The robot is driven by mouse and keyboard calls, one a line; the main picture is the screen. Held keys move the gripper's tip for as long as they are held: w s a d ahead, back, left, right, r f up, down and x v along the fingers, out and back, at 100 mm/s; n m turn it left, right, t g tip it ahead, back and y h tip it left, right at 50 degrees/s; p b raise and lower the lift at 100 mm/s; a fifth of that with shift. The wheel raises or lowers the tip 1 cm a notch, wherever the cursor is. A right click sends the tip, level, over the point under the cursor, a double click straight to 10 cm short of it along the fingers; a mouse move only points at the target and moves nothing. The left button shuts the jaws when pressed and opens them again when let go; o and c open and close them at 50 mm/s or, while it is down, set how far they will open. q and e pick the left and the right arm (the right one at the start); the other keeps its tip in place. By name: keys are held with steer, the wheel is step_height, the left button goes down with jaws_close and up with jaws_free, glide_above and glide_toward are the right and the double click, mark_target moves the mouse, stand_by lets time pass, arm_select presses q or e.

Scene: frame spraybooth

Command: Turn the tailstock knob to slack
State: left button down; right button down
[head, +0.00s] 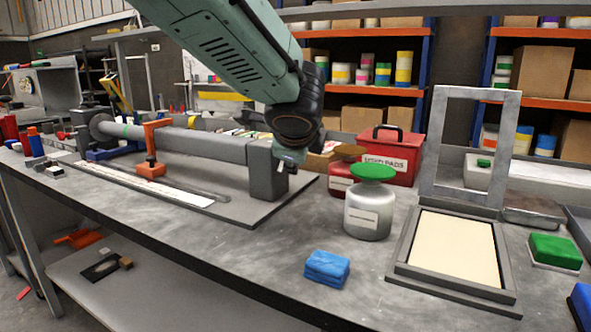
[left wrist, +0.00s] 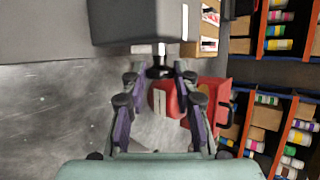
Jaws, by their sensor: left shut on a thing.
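The grey tailstock block (head: 266,172) stands at the near right end of the long grey tube fixture on the bench. It also fills the top of the left wrist view (left wrist: 138,22). The small dark tailstock knob (left wrist: 159,71) sticks out of the block's face on a pale collar. My left gripper (left wrist: 160,80) has its purple-and-black fingers on either side of the knob and is shut on it. In the head view the left gripper (head: 291,160) is at the block's right side, and my arm hides most of it and the knob. My right gripper is in neither view.
A green-lidded jar (head: 370,210) and a red box (head: 392,153) stand right of the tailstock. Further right is a hinged frame (head: 452,283) standing open. A blue cloth (head: 326,268) lies near the front edge. The bench between cloth and fixture is clear.

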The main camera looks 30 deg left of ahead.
arm_select(q)
steer(key=shift+b, duration=0.3)
stand_by(0.4)
steer(key=c, duration=1)
jaws_free()
steer(key=shift+c, duration=0.2)
